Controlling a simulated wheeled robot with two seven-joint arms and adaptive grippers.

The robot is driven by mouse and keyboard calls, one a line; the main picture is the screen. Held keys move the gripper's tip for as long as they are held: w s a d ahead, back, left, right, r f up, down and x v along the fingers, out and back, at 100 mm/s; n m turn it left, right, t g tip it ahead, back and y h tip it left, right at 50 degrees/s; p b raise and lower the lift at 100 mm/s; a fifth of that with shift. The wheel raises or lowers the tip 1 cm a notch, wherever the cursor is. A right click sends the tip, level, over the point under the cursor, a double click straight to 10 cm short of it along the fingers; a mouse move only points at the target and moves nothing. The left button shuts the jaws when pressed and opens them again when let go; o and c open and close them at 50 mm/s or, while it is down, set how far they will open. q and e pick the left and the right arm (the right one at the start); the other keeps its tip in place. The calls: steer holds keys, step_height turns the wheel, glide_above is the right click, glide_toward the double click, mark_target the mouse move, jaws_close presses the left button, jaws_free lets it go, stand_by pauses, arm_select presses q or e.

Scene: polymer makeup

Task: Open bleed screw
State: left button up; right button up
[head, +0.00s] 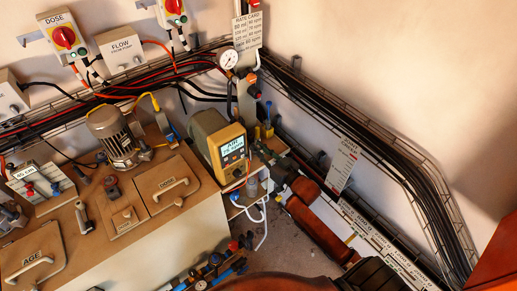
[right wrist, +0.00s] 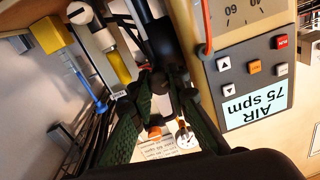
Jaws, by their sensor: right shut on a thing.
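The dosing pump (head: 215,135) has a yellow front panel with a lit display reading AIR and 75 spm, and its panel (right wrist: 250,65) fills the right of the right wrist view. My right gripper (head: 261,153) is at the pump's right side. In the right wrist view its two green-black fingers (right wrist: 160,83) close in on a dark part beside the panel, which I take to be the bleed screw. The fingers hide most of it, and I cannot tell how far it is turned. My left gripper is not in view.
A pressure gauge (head: 228,59) and vertical piping stand behind the pump. A clear hose (head: 263,228) hangs below it. The tan tank top (head: 150,220) with a motor (head: 113,138) lies to the left. Cable trays (head: 370,135) run along the right wall.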

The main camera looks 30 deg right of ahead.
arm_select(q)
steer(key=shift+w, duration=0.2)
arm_select(e)
jaws_close()
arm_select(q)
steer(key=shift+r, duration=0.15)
arm_select(e)
steer(key=shift+r+n+p, duration=0.15)
steer(key=shift+n+p, duration=0.15)
steer(key=shift+p, duration=0.2)
steer(key=shift+n+p, duration=0.6)
steer(key=shift+p, duration=0.25)
steer(key=shift+n, duration=0.3)
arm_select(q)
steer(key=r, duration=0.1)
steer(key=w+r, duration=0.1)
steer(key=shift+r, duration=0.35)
arm_select(e)
steer(key=o, duration=0.6)
jaws_free()
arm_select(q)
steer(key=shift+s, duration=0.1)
